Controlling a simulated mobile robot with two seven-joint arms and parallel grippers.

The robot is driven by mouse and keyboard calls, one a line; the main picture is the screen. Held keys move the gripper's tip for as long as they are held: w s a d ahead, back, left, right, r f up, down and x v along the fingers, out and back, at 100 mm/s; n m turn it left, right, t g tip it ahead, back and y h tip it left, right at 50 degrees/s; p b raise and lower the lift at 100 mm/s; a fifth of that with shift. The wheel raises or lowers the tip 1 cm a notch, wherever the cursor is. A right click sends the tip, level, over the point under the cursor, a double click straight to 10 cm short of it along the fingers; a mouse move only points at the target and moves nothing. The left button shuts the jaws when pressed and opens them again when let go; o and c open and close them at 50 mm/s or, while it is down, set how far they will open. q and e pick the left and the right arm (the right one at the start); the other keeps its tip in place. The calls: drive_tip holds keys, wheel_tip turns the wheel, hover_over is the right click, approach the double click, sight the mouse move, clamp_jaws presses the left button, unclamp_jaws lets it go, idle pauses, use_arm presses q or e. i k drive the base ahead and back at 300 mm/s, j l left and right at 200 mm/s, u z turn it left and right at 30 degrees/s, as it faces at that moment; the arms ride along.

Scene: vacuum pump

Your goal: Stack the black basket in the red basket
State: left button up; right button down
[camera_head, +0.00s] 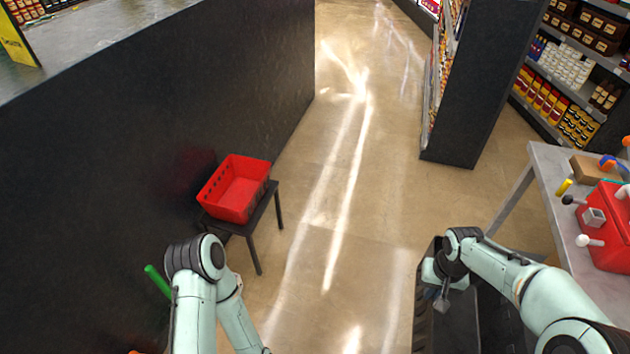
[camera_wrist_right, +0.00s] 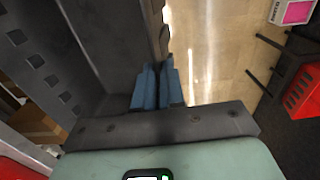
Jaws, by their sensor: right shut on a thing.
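The red basket (camera_head: 237,190) is empty and sits upright on a small black stool (camera_head: 262,210) against the dark wall. Its slotted side also shows at the right edge of the wrist view (camera_wrist_right: 301,90). The black basket (camera_head: 459,326) is at the bottom right of the head view, partly cut off and partly behind my right arm. My right gripper (camera_head: 440,298) is shut on its left wall. In the wrist view the blue-grey fingers (camera_wrist_right: 157,86) close on the rim of the black basket (camera_wrist_right: 92,45). My left arm comes in at the bottom left; its gripper is out of frame.
A grey table (camera_head: 547,170) at the right bears a red device (camera_head: 606,232) with coloured knobs and a brown box (camera_head: 590,168). A tall dark shelf end (camera_head: 480,80) stands farther back. The floor (camera_head: 340,225) between stool and black basket is clear.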

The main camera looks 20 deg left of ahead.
sight(239, 197)
drive_tip(key=i+l+u, duration=0.1)
drive_tip(key=i+u, duration=0.2)
drive_tip(key=i, duration=0.15)
drive_tip(key=i+l+u, duration=0.2)
drive_tip(key=i+u, duration=0.15)
drive_tip(key=i+l+u, duration=0.15)
drive_tip(key=i+u, duration=0.15)
drive_tip(key=u, duration=0.15)
drive_tip(key=i+l+u, duration=0.25)
drive_tip(key=u, duration=0.2)
drive_tip(key=i+l+u, duration=0.25)
drive_tip(key=l+u, duration=0.15)
drive_tip(key=i+l+u, duration=0.15)
drive_tip(key=l+u, duration=0.3)
drive_tip(key=i+l+u, duration=0.1)
drive_tip(key=l+u, duration=0.35)
drive_tip(key=i+l+u, duration=0.1)
drive_tip(key=l+u, duration=0.35)
drive_tip(key=l, duration=0.15)
